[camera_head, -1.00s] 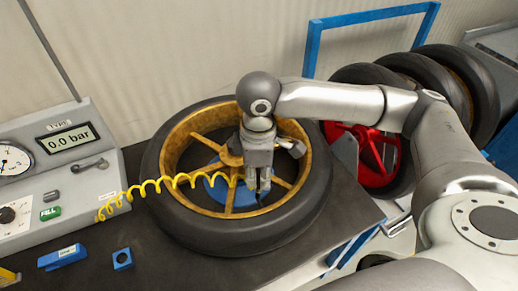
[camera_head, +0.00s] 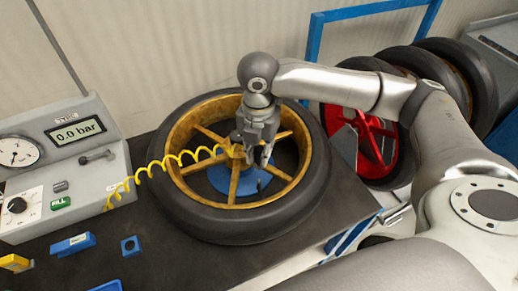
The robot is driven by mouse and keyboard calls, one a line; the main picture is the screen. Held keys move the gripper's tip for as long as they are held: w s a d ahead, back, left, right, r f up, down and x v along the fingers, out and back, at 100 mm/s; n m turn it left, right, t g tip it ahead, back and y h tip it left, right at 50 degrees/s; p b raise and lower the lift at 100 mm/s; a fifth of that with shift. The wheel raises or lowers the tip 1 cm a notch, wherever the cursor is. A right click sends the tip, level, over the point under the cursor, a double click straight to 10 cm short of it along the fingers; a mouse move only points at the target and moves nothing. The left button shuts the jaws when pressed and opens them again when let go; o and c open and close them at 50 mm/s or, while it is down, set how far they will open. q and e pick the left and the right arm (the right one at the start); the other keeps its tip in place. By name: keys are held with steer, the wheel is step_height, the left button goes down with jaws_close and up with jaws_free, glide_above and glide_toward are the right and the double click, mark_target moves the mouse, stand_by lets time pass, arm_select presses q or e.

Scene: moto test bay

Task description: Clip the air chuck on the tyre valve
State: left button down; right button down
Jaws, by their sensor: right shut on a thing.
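The tyre (camera_head: 318,197) lies flat on the dark bench, around a gold spoked wheel (camera_head: 205,135) with a blue disc (camera_head: 222,182) at its middle. My right gripper (camera_head: 263,162) is above the wheel, just behind the hub, and shut on the air chuck. The chuck is mostly hidden by the fingers; its yellow coiled hose (camera_head: 181,156) runs left from it to the gauge unit. A small dark upright stem (camera_head: 259,186) shows in front of the gripper, apart from it; I cannot tell whether it is the tyre valve. My left gripper is out of view.
The gauge unit (camera_head: 110,188) stands at the left, its display (camera_head: 77,133) reading 0.0 bar. Blue blocks (camera_head: 73,244) (camera_head: 130,246) lie on the bench (camera_head: 175,262) in front. More wheels (camera_head: 465,75) and a blue frame (camera_head: 313,60) stand behind at the right.

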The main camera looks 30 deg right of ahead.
steer(key=shift+f+b, duration=2.4)
steer(key=shift+b, duration=0.55)
steer(key=shift+f+p, duration=0.1)
steer(key=shift+p, duration=0.25)
steer(key=shift+f, duration=0.35)
steer(key=shift+p, duration=0.7)
steer(key=shift+r, duration=0.1)
steer(key=shift+p, duration=0.55)
